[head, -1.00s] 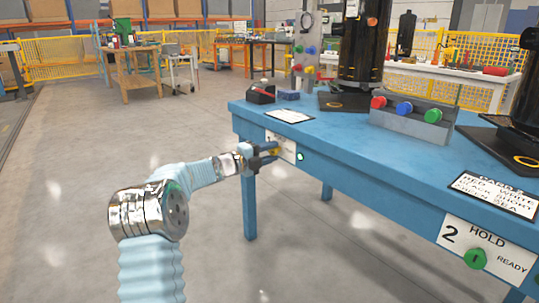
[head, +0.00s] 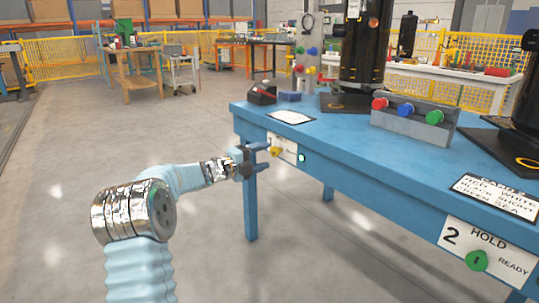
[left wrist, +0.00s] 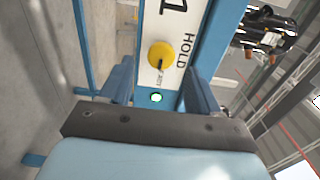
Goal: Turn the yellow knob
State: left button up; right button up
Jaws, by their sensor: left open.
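The yellow knob (head: 275,151) sits on a white label plate (head: 285,145) on the front edge of the blue table, at its left end. In the left wrist view the yellow knob (left wrist: 161,55) is round with a dark slot, near the word HOLD and a lit white indicator (left wrist: 156,97). My left gripper (head: 262,158) is open and empty, just left of the knob in the head view. In the left wrist view its fingers (left wrist: 160,88) stand apart, with the knob beyond the gap between them. It appears clear of the knob. My right gripper is not in view.
The blue table (head: 340,145) holds a grey box with red, blue and green knobs (head: 412,117) and black compressors. A green knob (head: 476,260) is on the panel marked 2 at the right. The floor left of the table is free.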

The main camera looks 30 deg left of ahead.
pick_arm(q)
jog(key=v, duration=1)
jog(key=shift+p, duration=0.3)
